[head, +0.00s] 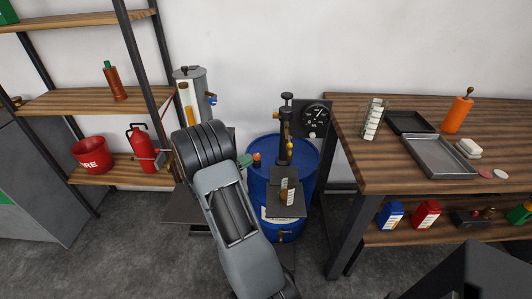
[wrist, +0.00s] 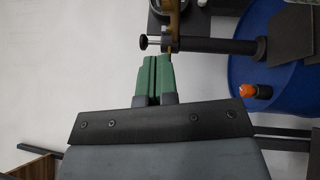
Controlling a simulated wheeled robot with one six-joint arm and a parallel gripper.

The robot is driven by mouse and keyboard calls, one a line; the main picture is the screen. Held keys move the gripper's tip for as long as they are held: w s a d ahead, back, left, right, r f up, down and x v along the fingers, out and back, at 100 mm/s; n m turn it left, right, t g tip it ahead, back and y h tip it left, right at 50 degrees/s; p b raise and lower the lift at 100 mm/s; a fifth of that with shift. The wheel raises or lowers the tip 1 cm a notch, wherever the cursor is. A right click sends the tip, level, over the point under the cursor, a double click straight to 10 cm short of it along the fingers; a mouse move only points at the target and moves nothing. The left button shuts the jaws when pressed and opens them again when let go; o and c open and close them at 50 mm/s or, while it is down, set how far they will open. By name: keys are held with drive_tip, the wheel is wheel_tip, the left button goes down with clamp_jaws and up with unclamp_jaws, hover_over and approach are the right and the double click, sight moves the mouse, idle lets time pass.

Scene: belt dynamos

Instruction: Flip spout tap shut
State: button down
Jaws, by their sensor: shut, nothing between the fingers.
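A dark hand pump (head: 286,130) stands upright on the blue drum (head: 262,190), with a brass spout part (head: 290,146) on its front. The tap lever is too small to tell its position. My gripper (head: 246,160), with green fingertips, is left of the pump in the head view, and my arm hides part of the drum. In the wrist view the fingertips (wrist: 153,62) are shut and empty, close to the pump column (wrist: 225,46) and a brass part (wrist: 172,25). I cannot tell whether they touch.
A small labelled bottle (head: 287,196) stands on a dark platform before the drum. A gauge (head: 316,117) is behind right, and a sight-glass cylinder (head: 189,90) behind left. A wooden workbench (head: 375,165) is right; shelving with a fire extinguisher (head: 139,150) is left.

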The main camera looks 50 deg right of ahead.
drive_tip(key=s+a+p+x, duration=0.1)
drive_tip(key=s+p+x, duration=0.1)
drive_tip(key=x, duration=1)
drive_tip(key=shift+s+r, duration=0.15)
drive_tip(key=shift+s, duration=0.2)
drive_tip(key=shift+d, duration=0.15)
